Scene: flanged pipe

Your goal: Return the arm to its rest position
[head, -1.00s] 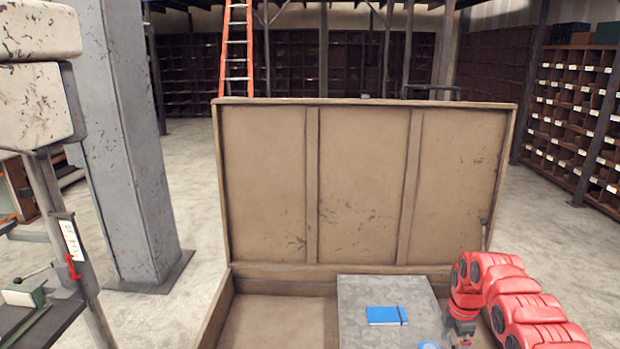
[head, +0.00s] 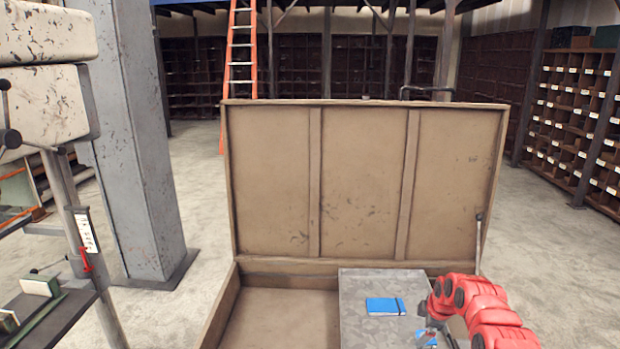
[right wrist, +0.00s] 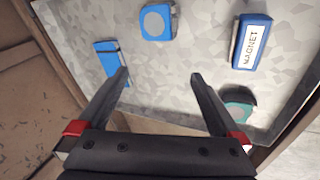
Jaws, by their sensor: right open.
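My right arm is red and comes in from the lower right of the head view. Its gripper (head: 430,326) is over the right part of a grey speckled surface (head: 358,290) inside an open wooden chest. In the right wrist view the gripper (right wrist: 159,76) is open, its two dark fingers apart with only bare grey surface showing between them. It appears to hold nothing. My left gripper is not in view.
On the grey surface lie a blue notebook (head: 384,306), a blue case with a grey disc (right wrist: 157,22), a blue block marked MAGNET (right wrist: 251,42) and a teal round item (right wrist: 238,104). The raised chest lid (head: 360,180) stands behind. A steel column (head: 135,150) stands left.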

